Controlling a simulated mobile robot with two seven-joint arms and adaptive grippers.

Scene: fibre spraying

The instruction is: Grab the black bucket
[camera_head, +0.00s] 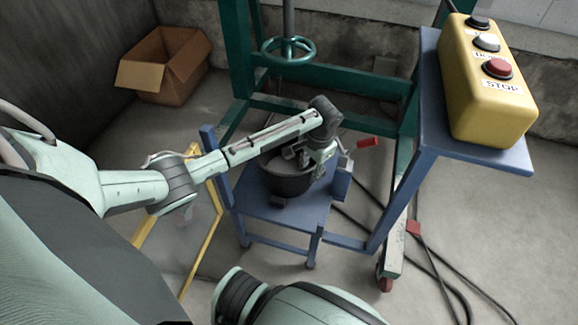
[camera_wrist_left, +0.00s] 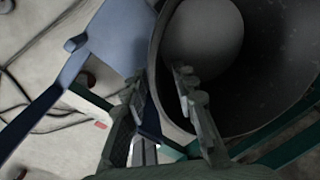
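The black bucket (camera_head: 287,184) stands upright on a low blue platform (camera_head: 300,217) in the head view, partly hidden by my left gripper (camera_head: 318,162). In the left wrist view the bucket (camera_wrist_left: 270,75) fills the right side as a wide dark opening, with a pale grey round surface inside. My left gripper (camera_wrist_left: 162,88) has its fingers apart. One finger is outside the bucket and the other overlaps its opening, with the rim between them. I cannot tell whether either finger touches the wall. My right gripper is out of view.
A yellow button box (camera_head: 488,85) sits on a raised blue shelf (camera_head: 430,110) at the right. A green frame (camera_head: 238,50) with a handwheel (camera_head: 288,50) stands behind the bucket. A cardboard box (camera_head: 165,65) is at the back left. Dark cables (camera_head: 440,275) lie on the floor.

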